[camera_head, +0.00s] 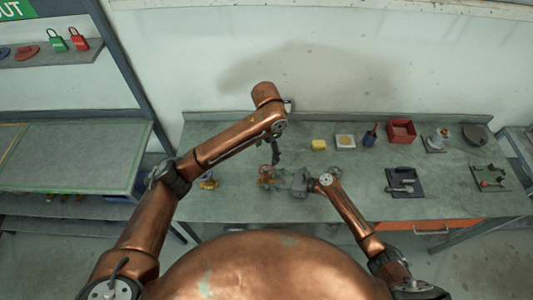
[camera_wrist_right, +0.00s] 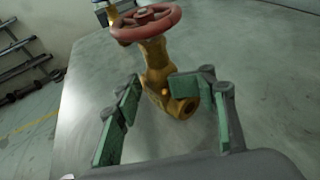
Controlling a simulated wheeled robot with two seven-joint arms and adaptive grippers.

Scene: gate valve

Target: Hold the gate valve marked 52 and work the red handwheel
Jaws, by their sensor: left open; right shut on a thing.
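The gate valve, a brass body (camera_wrist_right: 156,58) with a red handwheel (camera_wrist_right: 146,22) on top, stands upright on the bench in the right wrist view. In the head view its red handwheel (camera_head: 265,170) is small, near the bench's front. No number is legible on it. My right gripper (camera_wrist_right: 158,92) has its green-padded fingers on both sides of the lower valve body, shut on it; in the head view the gripper (camera_head: 284,182) reaches the valve from the right. My left gripper (camera_head: 276,155) is open, pointing down just above and slightly right of the handwheel, apparently apart from it.
A second brass fitting (camera_head: 208,183) stands left of the valve. A yellow block (camera_head: 318,145), red bin (camera_head: 401,131) and dark tray (camera_head: 404,183) are on the bench's right. A shelf with padlocks (camera_head: 68,41) is at upper left. The bench left of centre is mostly clear.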

